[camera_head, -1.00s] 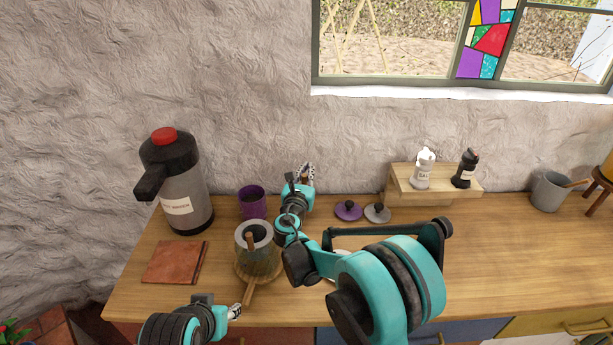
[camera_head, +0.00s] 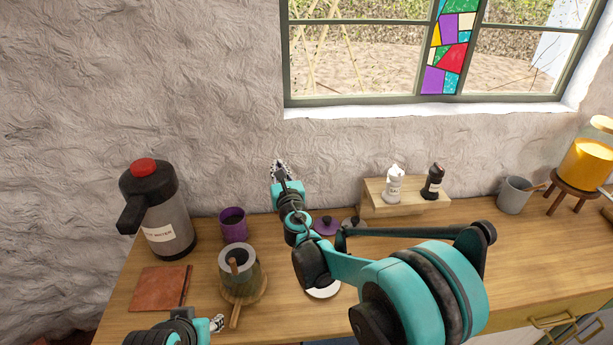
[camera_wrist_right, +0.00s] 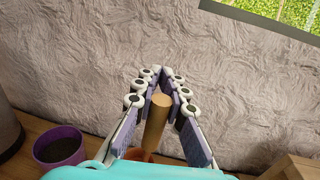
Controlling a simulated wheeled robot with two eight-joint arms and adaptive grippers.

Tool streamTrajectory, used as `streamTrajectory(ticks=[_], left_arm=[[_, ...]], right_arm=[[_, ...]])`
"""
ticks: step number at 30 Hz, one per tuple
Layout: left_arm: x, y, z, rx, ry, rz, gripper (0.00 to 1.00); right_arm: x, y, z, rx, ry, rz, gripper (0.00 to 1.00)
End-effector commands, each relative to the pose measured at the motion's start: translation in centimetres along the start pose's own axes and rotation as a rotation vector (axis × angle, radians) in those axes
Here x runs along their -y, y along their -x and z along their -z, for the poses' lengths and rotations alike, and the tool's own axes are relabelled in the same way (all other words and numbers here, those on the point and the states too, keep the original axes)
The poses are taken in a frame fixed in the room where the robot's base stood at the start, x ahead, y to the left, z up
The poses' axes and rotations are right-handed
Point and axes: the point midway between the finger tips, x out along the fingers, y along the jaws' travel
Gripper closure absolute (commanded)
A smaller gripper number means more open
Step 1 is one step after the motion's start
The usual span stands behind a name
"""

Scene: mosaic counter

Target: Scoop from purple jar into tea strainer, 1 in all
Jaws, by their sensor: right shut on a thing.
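The purple jar (camera_head: 232,228) stands open at the back left of the counter. In the right wrist view the jar (camera_wrist_right: 42,154) shows dark contents. My right gripper (camera_head: 281,168) is raised to the right of the jar, against the wall. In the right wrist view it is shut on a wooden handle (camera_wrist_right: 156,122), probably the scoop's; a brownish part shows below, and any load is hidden. A grey-rimmed round vessel (camera_head: 251,258), probably holding the tea strainer, sits on a wooden stand with a wooden handle in it. My left gripper (camera_head: 217,323) is low at front left, its jaws too small to read.
A hot water dispenser (camera_head: 172,218) stands left of the jar, with a brown book (camera_head: 158,288) before it. A purple lid (camera_head: 323,228) and a grey lid lie behind my right arm. A wooden shelf (camera_head: 410,201) carries two shakers. A grey mug (camera_head: 514,197) stands farther right.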

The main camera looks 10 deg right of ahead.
Motion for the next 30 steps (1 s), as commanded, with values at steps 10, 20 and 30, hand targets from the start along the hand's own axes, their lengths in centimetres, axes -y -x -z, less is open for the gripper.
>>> streamTrajectory(ticks=[10, 20, 30], left_arm=[[0.0, 2.0, 1.4, 0.000, 0.000, 0.000, 0.60], [0.0, 1.9, 1.4, 0.000, 0.000, 0.000, 0.60], [0.0, 0.5, 0.3, 0.000, 0.000, 0.000, 0.60]], right_arm=[[-14.3, -4.8, -2.3, 0.000, 0.000, -0.571, 1.00], [-16.9, -4.6, -2.0, 0.000, 0.000, -0.697, 1.00], [-16.9, -4.6, 0.9, 0.000, 0.000, -0.694, 1.00]])
